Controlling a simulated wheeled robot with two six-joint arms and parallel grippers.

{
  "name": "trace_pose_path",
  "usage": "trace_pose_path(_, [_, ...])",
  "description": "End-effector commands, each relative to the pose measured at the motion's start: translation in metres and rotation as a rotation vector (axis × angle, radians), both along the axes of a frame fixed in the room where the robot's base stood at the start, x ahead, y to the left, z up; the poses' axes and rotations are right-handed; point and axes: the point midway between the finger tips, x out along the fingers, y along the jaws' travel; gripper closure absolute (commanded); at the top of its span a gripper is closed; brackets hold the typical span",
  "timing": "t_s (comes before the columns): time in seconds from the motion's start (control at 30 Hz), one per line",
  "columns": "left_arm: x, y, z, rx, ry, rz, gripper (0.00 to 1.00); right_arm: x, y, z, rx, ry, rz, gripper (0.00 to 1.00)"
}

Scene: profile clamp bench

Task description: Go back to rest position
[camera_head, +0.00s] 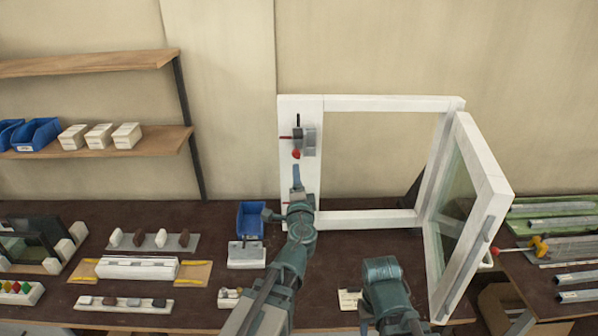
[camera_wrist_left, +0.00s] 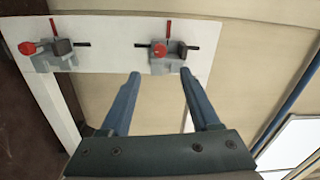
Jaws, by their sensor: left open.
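My left gripper (camera_head: 297,172) is raised in front of the white frame's left post (camera_head: 287,160), below a grey clamp with a red knob (camera_head: 308,139). In the left wrist view the two fingers of this gripper (camera_wrist_left: 160,82) are spread, with nothing between them. Two clamps show beyond the fingertips on a white board, one near the middle (camera_wrist_left: 168,62) and one at the left (camera_wrist_left: 55,52). They look apart from the fingers. My right arm (camera_head: 385,285) stands low in front of the frame; its gripper does not show.
A hinged glazed sash (camera_head: 487,170) stands open at the right. A blue bin (camera_head: 250,219) and a white block (camera_head: 246,256) are left of my left arm. White profile parts (camera_head: 137,268) lie further left. Shelves (camera_head: 95,140) hang at upper left. Metal profiles (camera_head: 560,222) lie far right.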

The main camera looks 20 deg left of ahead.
Motion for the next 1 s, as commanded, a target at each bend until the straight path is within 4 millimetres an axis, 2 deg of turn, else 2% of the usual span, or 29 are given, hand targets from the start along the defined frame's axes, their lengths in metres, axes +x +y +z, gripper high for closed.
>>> trace_pose_path(0.03, [-0.009,-0.001,-0.001,0.0,0.0,0.0,0.37,0.0,0.0,-0.001,0.0,0.0,0.0,0.5])
trace_pose_path(0.13, [-0.015,-0.002,-0.001,0.0,0.0,0.001,0.37,0.0,0.0,-0.001,0.0,0.0,0.0,0.5])
trace_pose_path(0.47, [-0.016,-0.002,-0.001,-0.001,0.0,0.003,0.37,0.0,0.0,-0.001,0.0,0.0,0.0,0.5])
trace_pose_path(0.57, [-0.018,0.0,-0.007,-0.032,0.003,0.026,0.37,0.0,0.0,-0.004,0.0,0.0,0.0,0.5])
trace_pose_path(0.63, [-0.023,0.004,-0.02,-0.099,0.014,0.072,0.37,0.0,0.0,-0.01,0.0,0.0,0.001,0.5])
trace_pose_path(0.67, [-0.026,0.006,-0.029,-0.14,0.024,0.101,0.37,0.0,0.0,-0.013,0.0,0.0,0.001,0.5])
trace_pose_path(0.77, [-0.042,0.013,-0.071,-0.308,0.091,0.225,0.37,0.0,0.0,-0.025,0.0,0.0,0.002,0.5])
trace_pose_path(0.83, [-0.059,0.011,-0.109,-0.434,0.175,0.319,0.37,0.0,0.0,-0.034,-0.001,0.0,0.003,0.5])
trace_pose_path(0.93, [-0.089,-0.003,-0.166,-0.598,0.335,0.443,0.37,0.0,0.0,-0.045,-0.001,0.0,0.004,0.5])
trace_pose_path(1.0, [-0.115,-0.021,-0.205,-0.7,0.473,0.517,0.37,0.0,0.0,-0.053,-0.001,0.0,0.004,0.5])
